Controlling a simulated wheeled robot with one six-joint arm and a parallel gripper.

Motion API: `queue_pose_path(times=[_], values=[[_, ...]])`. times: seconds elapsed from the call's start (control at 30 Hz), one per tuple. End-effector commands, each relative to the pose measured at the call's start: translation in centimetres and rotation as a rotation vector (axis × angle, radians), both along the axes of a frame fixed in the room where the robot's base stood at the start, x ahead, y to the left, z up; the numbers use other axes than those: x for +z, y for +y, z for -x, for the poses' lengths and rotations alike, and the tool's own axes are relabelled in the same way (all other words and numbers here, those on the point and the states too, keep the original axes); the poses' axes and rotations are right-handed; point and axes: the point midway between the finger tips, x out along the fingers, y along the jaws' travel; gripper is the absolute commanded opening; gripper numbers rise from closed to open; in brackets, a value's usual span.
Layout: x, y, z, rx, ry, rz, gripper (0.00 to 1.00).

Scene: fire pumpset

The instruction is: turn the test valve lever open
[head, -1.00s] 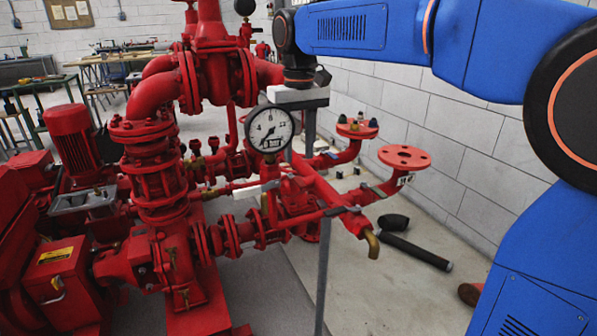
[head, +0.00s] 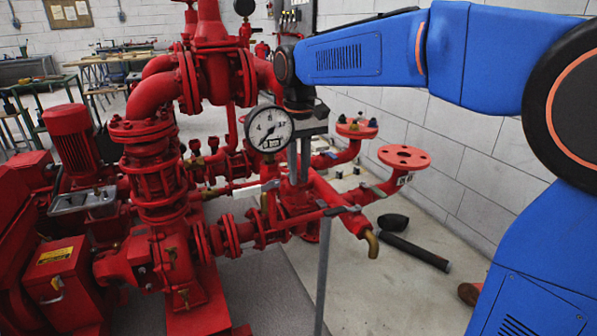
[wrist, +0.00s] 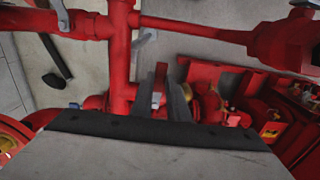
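My gripper (head: 299,178) points down behind the gauge, over the red pipework. In the wrist view my gripper (wrist: 162,112) has its two grey fingers apart. A small red piece with a pale end (wrist: 158,98) shows between the fingers; I cannot tell whether they touch it. A pale lever (head: 270,185) lies on the thin pipe left of my gripper. I cannot tell which is the test valve lever.
A round pressure gauge (head: 269,129) stands close to my gripper. A grey post (head: 322,275) rises in front. Red flanged pipes (head: 404,157) stand at the right, by the block wall. A black tube (head: 415,251) lies on the floor.

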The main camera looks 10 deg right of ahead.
Motion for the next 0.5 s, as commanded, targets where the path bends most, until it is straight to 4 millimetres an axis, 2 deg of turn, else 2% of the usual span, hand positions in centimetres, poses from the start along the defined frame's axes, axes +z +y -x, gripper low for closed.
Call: queue_pose_path(times=[0.23, 0.5], values=[[0.0, 0.2, 0.0, -0.024, -0.001, -0.001, 0.00], [0.0, 1.3, 0.2, -0.193, -0.001, -0.001, 0.00]])
